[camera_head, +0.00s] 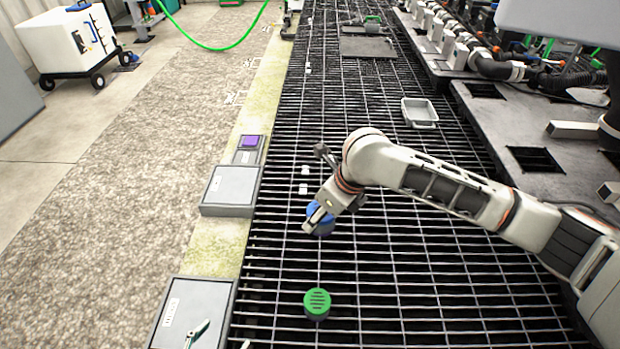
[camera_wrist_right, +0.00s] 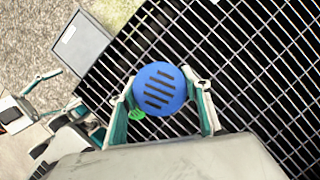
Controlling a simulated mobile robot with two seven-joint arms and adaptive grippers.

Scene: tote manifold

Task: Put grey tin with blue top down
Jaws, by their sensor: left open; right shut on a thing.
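The grey tin with blue top (camera_head: 322,212) is above the grating, partly covered by my right gripper (camera_head: 318,222). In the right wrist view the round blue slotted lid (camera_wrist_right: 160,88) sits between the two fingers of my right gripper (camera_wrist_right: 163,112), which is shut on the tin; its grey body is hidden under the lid. Whether the tin touches the grating is unclear. My left gripper (camera_head: 198,334) shows only its fingertips at the bottom left, over a grey box; it is open and also shows in the right wrist view (camera_wrist_right: 55,97).
A green-topped tin (camera_head: 317,302) stands on the metal grating (camera_head: 400,270) nearer me. Grey boxes (camera_head: 230,188) (camera_head: 192,312) line the ledge at left. A small grey tray (camera_head: 420,112) lies farther back. Much of the grating around the held tin is clear.

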